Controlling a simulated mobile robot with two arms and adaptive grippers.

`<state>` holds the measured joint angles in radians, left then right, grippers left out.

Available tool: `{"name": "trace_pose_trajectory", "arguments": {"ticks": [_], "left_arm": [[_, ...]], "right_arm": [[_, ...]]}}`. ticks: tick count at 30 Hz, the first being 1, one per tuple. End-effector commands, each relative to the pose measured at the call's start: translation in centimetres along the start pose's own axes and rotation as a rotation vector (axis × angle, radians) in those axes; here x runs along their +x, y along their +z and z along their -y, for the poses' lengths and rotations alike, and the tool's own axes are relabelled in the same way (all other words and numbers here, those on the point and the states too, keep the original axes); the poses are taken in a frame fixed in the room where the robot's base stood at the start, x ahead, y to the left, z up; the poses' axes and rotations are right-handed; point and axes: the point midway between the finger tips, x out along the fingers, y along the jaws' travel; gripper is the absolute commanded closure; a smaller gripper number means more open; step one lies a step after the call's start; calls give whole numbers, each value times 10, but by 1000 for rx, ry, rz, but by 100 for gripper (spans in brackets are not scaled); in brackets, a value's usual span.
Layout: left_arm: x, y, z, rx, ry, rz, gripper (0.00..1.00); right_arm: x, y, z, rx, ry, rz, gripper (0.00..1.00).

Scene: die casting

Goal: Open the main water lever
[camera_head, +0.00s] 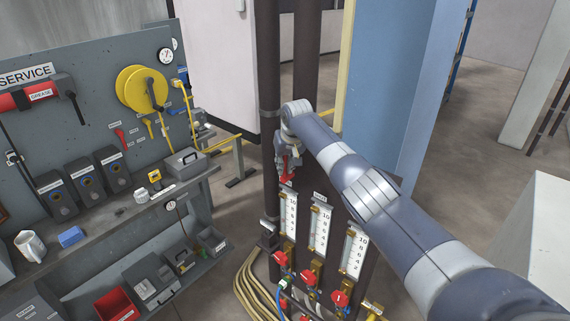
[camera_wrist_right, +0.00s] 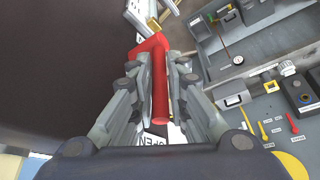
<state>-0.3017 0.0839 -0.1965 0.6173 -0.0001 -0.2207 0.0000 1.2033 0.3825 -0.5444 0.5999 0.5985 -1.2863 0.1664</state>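The main water lever is a red handle on the dark vertical pipes, above the flow gauges. In the head view only a small part of the red lever (camera_head: 287,177) shows below my right gripper (camera_head: 287,160). In the right wrist view the red lever (camera_wrist_right: 159,88) runs lengthwise between the two fingers of my right gripper (camera_wrist_right: 161,85), which look closed on it from both sides. Its far end bends to the left beyond the fingertips. My left gripper is not in view.
Gauges (camera_head: 320,229) with red valve knobs (camera_head: 310,278) stand just below the lever. A blue panel (camera_head: 385,90) rises behind my right arm. A grey workbench (camera_head: 110,225) with tools is at the left. Yellow hoses (camera_head: 250,285) lie on the floor.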

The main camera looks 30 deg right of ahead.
Motion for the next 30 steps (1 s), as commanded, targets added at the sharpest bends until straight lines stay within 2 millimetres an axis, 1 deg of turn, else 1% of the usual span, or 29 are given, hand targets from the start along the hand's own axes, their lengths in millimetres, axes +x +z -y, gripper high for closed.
{"name": "trace_pose_trajectory", "arguments": {"ticks": [7,11,17,20,30], "left_arm": [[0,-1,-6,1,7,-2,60],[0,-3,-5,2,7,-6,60],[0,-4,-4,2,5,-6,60],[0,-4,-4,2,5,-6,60],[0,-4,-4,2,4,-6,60]], "right_arm": [[0,0,0,0,0,1,79],[-1,0,0,0,0,2,79],[-14,-1,0,-1,-1,0,79],[-27,0,0,-2,0,0,79],[-90,-1,0,-1,0,-1,79]]}}
